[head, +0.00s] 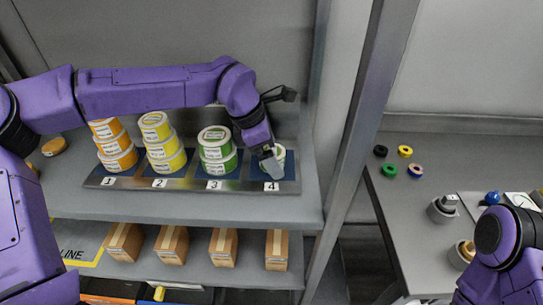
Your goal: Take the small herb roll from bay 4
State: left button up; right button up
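A rack board (92,182) on the upper shelf has bays numbered 1 to 4. In bay 4, at its right end, a pale roll with a green edge (280,152) shows only in part behind my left gripper. My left gripper (271,168) points down at bay 4, in front of or over that roll. Whether its fingers are open or touch the roll cannot be made out. My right arm is at the lower right, and its gripper is not visible.
Bays 1, 2 and 3 hold stacks of orange (117,160), yellow (162,150) and green rolls (217,160) left of my gripper. A grey upright post (362,110) stands to the right. Cardboard boxes (172,245) sit below. Small coloured rings (405,151) lie on the right bench.

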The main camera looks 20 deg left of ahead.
pick_arm(q)
jog(key=c, duration=1.2)
